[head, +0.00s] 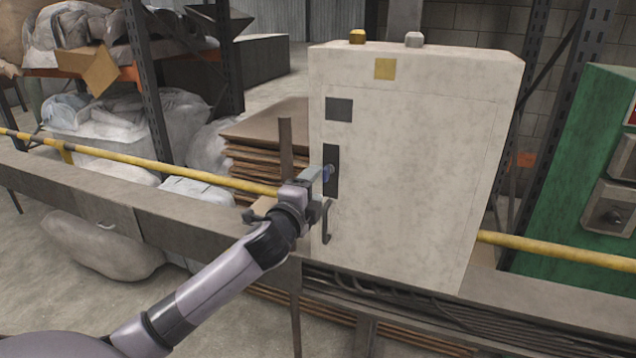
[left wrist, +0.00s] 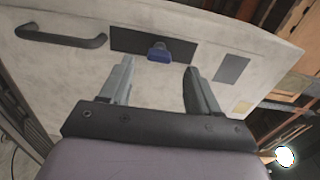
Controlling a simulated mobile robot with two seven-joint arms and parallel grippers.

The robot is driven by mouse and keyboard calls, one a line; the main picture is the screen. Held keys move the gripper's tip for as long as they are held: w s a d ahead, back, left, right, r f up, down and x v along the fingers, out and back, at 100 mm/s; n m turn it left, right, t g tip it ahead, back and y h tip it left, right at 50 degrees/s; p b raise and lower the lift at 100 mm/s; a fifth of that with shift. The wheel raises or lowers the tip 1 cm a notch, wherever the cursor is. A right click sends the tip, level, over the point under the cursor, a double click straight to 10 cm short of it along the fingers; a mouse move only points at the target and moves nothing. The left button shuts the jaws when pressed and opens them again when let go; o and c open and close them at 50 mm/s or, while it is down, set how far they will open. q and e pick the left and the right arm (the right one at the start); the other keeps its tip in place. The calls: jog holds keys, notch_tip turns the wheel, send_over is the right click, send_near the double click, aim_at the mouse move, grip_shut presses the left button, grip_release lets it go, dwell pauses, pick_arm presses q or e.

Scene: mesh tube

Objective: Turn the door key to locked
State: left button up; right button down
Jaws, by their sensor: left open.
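A blue door key (left wrist: 159,53) sits on a dark plate (left wrist: 125,39) on the pale cabinet door. In the head view the key (head: 328,171) shows as a small blue piece beside the dark plate (head: 331,185). My left gripper (left wrist: 157,75) is open, with its two fingers pointing at the door. In the head view the left gripper (head: 316,178) is at the cabinet's left side and partly hides the plate. My right gripper is not in view.
The pale cabinet (head: 420,160) has a dark door handle (head: 327,222) below the plate. A grey beam (head: 170,219) and a yellow rail (head: 150,161) run beside it. A green cabinet (head: 570,180) stands at the right. Stacked boards (head: 265,150) lie behind the gripper.

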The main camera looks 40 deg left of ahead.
pick_arm(q)
jog(key=shift+v, duration=0.95)
jog(key=s+d+f+n+g+h, duration=0.2)
jog(key=s+d+f, duration=0.25)
jog(key=f, duration=0.35)
jog(key=s+d+f+n+g+h, duration=0.1)
jog(key=s+d+f+n, duration=0.3)
jog(key=f, duration=0.4)
jog(key=s+d+f+n+g+h, duration=0.1)
jog(key=s+d+f+g+h, duration=0.1)
jog(key=s+d+f, duration=0.35)
jog(key=s+d+f+n+g+h, duration=0.1)
jog(key=s+d+f+n+g, duration=0.1)
jog(key=s+f+n, duration=0.3)
jog(key=s+d+f, duration=0.1)
jog(key=s+f, duration=0.2)
jog(key=s, duration=0.4)
jog(key=shift+d+f+n, duration=0.25)
jog(key=shift+f+n, duration=0.15)
